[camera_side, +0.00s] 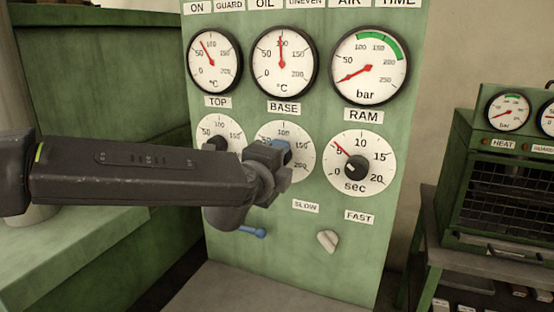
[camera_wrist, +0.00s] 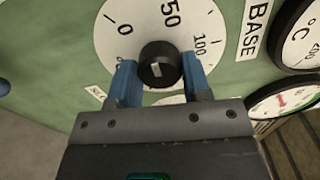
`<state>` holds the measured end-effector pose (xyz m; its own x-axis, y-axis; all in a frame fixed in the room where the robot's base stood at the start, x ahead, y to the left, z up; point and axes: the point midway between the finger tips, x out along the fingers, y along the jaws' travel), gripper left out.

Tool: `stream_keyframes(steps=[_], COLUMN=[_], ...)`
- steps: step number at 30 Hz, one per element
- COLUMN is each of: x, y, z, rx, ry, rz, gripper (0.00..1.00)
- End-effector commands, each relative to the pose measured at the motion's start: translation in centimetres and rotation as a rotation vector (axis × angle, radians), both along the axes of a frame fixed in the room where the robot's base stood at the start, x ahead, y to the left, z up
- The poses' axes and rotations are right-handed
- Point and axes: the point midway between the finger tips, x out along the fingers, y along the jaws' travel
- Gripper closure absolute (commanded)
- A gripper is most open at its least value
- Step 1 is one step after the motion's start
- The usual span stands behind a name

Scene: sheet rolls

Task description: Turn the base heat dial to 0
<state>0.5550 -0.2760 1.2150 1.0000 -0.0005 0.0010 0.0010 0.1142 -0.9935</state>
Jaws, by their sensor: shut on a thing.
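The base heat dial (camera_side: 302,160) is a white disc with numbers below the BASE label (camera_side: 284,107) in the side view. My gripper (camera_side: 279,152) is in front of it and hides its knob there. In the wrist view the dial plate (camera_wrist: 140,28) shows 0, 50 and 100. Its black knob (camera_wrist: 158,62) sits between the two blue fingers of my gripper (camera_wrist: 160,72), which are shut on its sides. A small white mark shows on the knob face. I cannot tell which number the dial's pointer is at.
The TOP dial (camera_side: 229,127) is close on the left, partly behind my arm. The RAM dial (camera_side: 376,152) is on the right. Round gauges (camera_side: 283,62) line the panel above.

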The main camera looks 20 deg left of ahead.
Motion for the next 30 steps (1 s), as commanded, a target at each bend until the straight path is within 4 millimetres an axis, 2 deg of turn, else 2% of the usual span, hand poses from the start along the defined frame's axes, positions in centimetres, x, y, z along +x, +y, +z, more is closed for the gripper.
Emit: stream_keyframes(steps=[15, 30], x=[0.05, 0.06], y=[0.12, 0.14], z=[0.13, 0.13], rx=[-0.435, -0.598], ry=[-0.002, -0.002], rz=[0.002, 0.002], gripper=[0.80, 0.80])
